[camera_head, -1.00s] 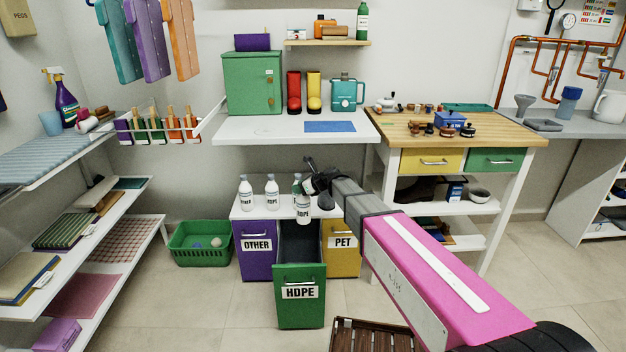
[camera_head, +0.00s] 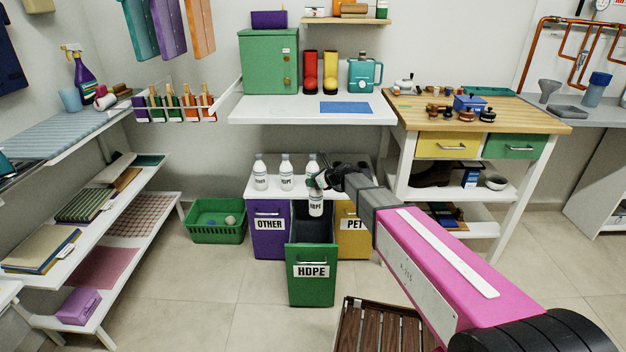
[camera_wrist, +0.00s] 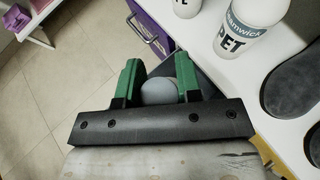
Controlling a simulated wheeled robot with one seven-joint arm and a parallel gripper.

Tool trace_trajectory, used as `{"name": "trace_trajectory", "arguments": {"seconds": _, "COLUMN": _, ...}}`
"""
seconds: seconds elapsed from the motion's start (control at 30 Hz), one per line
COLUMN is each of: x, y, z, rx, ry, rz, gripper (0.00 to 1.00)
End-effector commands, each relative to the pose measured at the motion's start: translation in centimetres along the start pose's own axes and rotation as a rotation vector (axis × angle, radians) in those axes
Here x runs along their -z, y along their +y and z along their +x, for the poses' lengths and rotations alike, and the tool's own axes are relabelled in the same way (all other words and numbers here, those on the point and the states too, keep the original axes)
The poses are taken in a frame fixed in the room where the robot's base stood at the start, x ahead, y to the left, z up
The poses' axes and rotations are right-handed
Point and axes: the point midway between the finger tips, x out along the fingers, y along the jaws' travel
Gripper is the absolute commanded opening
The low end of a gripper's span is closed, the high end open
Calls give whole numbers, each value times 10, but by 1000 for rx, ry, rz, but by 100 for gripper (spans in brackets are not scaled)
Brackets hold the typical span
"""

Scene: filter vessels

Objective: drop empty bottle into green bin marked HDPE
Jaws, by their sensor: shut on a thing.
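A white bottle labelled HDPE (camera_head: 316,205) hangs roughly upright in my gripper (camera_head: 321,183). My gripper is shut on it near its top. In the wrist view, the green-padded fingers (camera_wrist: 158,82) stand on either side of the bottle's pale round top (camera_wrist: 158,91). The green bin marked HDPE (camera_head: 311,283) is pulled out like a drawer, with its dark opening facing up. The bottle appears over the rear part of this opening; its exact height above the rim is hard to tell.
The purple OTHER bin (camera_head: 269,240) and yellow PET bin (camera_head: 354,238) flank the green bin. Several white bottles stand on the white top (camera_head: 240,189) behind. A green basket (camera_head: 217,233) is at left. A brown slatted crate (camera_head: 380,330) stands in front.

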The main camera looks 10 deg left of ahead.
Motion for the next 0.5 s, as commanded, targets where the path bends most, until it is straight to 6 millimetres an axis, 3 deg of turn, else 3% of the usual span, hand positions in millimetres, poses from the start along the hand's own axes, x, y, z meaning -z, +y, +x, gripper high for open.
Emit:
{"name": "trace_trajectory", "arguments": {"seconds": 0.07, "x": 0, "y": 0, "z": 0, "rx": 0, "ry": 0, "rz": 0, "gripper": 0}}
{"name": "trace_trajectory", "arguments": {"seconds": 0.1, "x": 0, "y": 0, "z": 0, "rx": 0, "ry": 0, "rz": 0, "gripper": 39}}
{"name": "trace_trajectory", "arguments": {"seconds": 0.17, "x": 0, "y": 0, "z": 0, "rx": 0, "ry": 0, "rz": 0, "gripper": 58}}
{"name": "trace_trajectory", "arguments": {"seconds": 0.2, "x": 0, "y": 0, "z": 0, "rx": 0, "ry": 0, "rz": 0, "gripper": 62}}
{"name": "trace_trajectory", "arguments": {"seconds": 0.5, "x": 0, "y": 0, "z": -1, "rx": 0, "ry": 0, "rz": 0, "gripper": 62}}
